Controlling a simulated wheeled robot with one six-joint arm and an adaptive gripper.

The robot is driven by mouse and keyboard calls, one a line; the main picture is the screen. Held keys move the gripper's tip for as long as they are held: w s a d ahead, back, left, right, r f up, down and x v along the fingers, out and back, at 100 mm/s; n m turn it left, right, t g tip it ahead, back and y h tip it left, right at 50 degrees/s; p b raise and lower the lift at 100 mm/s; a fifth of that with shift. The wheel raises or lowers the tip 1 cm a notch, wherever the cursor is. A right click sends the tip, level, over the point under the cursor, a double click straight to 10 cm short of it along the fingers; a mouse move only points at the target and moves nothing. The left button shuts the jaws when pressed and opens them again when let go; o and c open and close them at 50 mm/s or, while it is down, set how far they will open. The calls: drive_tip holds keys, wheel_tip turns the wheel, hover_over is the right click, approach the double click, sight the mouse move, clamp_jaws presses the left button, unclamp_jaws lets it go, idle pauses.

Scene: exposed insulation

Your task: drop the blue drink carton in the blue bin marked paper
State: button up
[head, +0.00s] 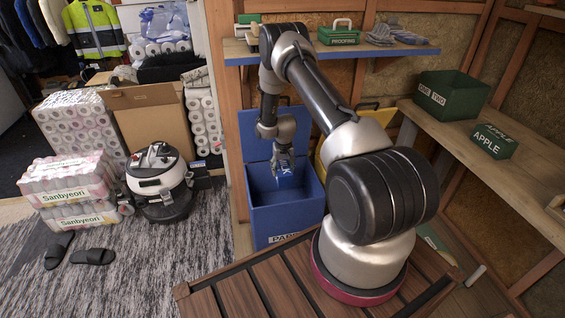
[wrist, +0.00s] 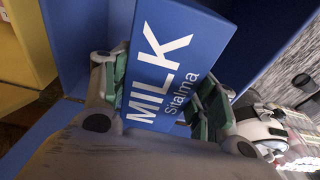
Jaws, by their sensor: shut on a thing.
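The blue drink carton (wrist: 178,60) is marked "MILK Sitalma" and fills the middle of the wrist view. My gripper (wrist: 165,95) is shut on it, with green-padded fingers on both sides. In the head view my gripper (head: 283,165) points down with the carton (head: 285,180) at or just inside the mouth of the blue bin (head: 287,219). I cannot tell whether the carton touches the bin.
A yellow bin (head: 328,150) stands right of the blue one, partly behind my arm. A shelf (head: 400,50) runs above the bins. A white-and-black machine (head: 158,184), cardboard box (head: 150,118) and wrapped packs (head: 68,185) stand to the left.

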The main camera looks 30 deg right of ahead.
wheel_tip(320, 180, down, 22)
drive_tip(key=shift+f, duration=0.1)
idle(0.6)
drive_tip(key=o, duration=0.9)
